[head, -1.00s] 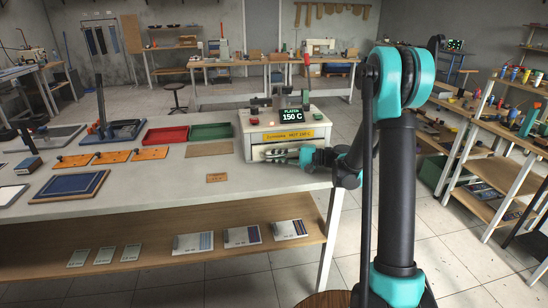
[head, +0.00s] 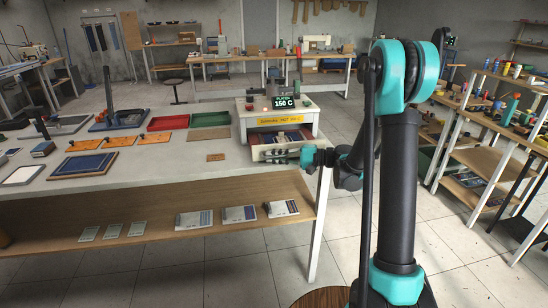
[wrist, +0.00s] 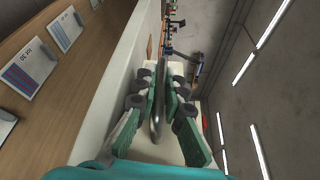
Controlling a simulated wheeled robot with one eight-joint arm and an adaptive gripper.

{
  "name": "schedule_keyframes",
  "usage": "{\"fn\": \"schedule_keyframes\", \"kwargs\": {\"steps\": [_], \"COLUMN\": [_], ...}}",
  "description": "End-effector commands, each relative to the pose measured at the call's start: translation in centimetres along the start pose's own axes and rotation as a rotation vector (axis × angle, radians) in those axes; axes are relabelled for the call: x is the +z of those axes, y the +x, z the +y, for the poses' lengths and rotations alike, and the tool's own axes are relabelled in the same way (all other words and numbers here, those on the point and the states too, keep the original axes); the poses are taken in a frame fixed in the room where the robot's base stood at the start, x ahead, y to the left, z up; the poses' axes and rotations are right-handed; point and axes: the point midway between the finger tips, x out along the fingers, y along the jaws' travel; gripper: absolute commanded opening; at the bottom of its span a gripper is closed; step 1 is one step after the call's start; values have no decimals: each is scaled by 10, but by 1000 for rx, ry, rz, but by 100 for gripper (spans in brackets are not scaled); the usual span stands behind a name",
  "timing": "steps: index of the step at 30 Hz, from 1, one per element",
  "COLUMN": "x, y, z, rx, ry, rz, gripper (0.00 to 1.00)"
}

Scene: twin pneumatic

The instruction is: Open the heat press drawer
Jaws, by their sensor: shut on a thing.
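The heat press (head: 281,107) stands on the right end of the workbench, with a yellow hot-warning label and a display reading 150 C. Its drawer (head: 257,149) is pulled part of the way out, and dark and coloured contents show inside. My gripper (head: 297,154) is at the drawer front from the right. In the wrist view my gripper (wrist: 160,95) has its fingers on both sides of the grey bar handle (wrist: 157,125), shut on it. The pale drawer front lies behind the handle. The exact finger contact is partly hidden.
On the bench are a red tray (head: 168,123), a green tray (head: 211,118), several orange boards and a small brown tag (head: 216,157). A lower shelf (head: 150,222) holds flat cards. A cluttered shelf unit stands at right. Floor in front of the bench is clear.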

Motion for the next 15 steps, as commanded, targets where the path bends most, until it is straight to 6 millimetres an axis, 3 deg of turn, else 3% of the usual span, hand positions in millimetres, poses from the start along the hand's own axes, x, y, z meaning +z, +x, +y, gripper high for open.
{"fn": "schedule_keyframes", "kwargs": {"steps": [9, 10, 15], "x": [-1, -1, 0], "y": [0, 0, 0], "z": [0, 0, 0], "rx": [0, 0, 0], "ry": [0, 0, 0], "rz": [1, 1, 0], "gripper": [0, 12, 31]}}
